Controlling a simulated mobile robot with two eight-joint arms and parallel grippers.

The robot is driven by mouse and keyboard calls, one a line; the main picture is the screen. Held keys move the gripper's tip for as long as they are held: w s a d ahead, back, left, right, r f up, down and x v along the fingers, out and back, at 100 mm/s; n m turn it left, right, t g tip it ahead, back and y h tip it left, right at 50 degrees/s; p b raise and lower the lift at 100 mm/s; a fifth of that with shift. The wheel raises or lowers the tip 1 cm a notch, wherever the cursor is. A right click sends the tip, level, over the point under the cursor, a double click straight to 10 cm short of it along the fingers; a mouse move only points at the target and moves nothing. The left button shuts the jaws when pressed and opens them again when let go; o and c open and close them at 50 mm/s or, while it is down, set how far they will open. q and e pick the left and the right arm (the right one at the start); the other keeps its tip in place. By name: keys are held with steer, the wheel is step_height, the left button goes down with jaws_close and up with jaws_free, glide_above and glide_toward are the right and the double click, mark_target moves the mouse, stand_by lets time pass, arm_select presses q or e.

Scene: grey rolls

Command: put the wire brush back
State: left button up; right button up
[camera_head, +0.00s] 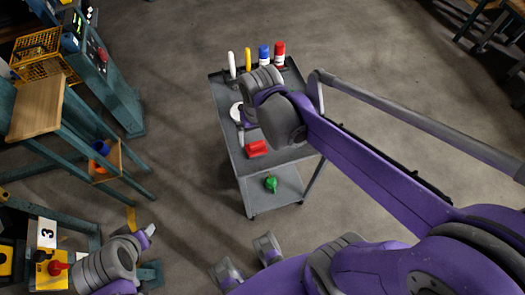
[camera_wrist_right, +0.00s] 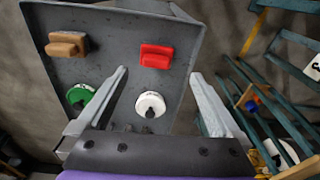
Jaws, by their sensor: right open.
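I cannot tell for certain which piece is the wire brush. A red block-shaped piece (camera_head: 257,148) lies on the grey cart top (camera_head: 228,95) and also shows in the right wrist view (camera_wrist_right: 156,56). A similar brown block (camera_wrist_right: 67,43) lies beside it there. A white round piece with a dark centre (camera_wrist_right: 150,105) shows between my right fingers. My right gripper (camera_wrist_right: 160,73) is open and empty above the cart top; in the head view (camera_head: 243,125) my own arm largely hides it. My left gripper (camera_head: 149,231) is at lower left, away from the cart, its jaws unclear.
White, yellow, blue (camera_head: 264,55) and red (camera_head: 279,54) upright pieces stand along the cart's far edge. A green round piece (camera_wrist_right: 80,95) lies on the top. A green object (camera_head: 271,184) sits on the lower shelf. Teal benches (camera_head: 75,120) stand at left. Floor between is clear.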

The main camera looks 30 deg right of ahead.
steer(key=s+a+f+n+t, duration=0.1)
steer(key=s+t, duration=0.3)
steer(key=s, duration=0.4)
steer(key=shift+a+f+n, duration=0.35)
steer(key=shift+a+n, duration=0.15)
steer(key=shift+a, duration=0.15)
steer(key=shift+s, duration=0.1)
